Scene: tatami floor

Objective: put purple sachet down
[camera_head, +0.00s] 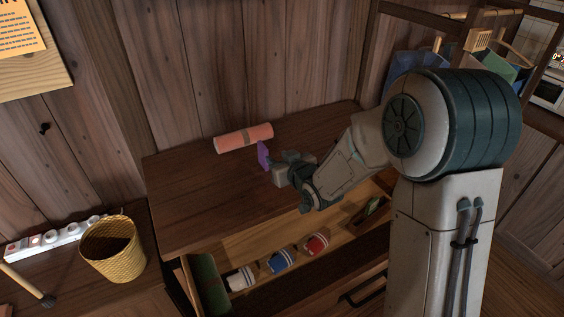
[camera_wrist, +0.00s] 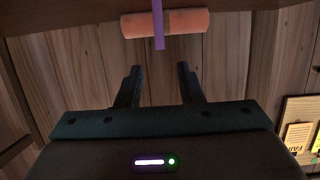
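The purple sachet (camera_head: 263,155) stands upright on the dark wooden cabinet top (camera_head: 195,195), just left of my gripper (camera_head: 279,163) in the head view. In the wrist view the sachet (camera_wrist: 158,25) is a thin edge-on strip, centred between the finger lines but beyond the tips. The two fingers of my gripper (camera_wrist: 159,68) are spread apart with nothing between them. A visible gap separates the fingertips from the sachet. Whether the sachet's lower edge rests fully on the wood is hard to see.
An open drawer (camera_head: 260,246) below holds several cups and a green item. A yellow basket (camera_head: 112,249) and a power strip (camera_head: 62,236) are at left. The cabinet top's left part is clear.

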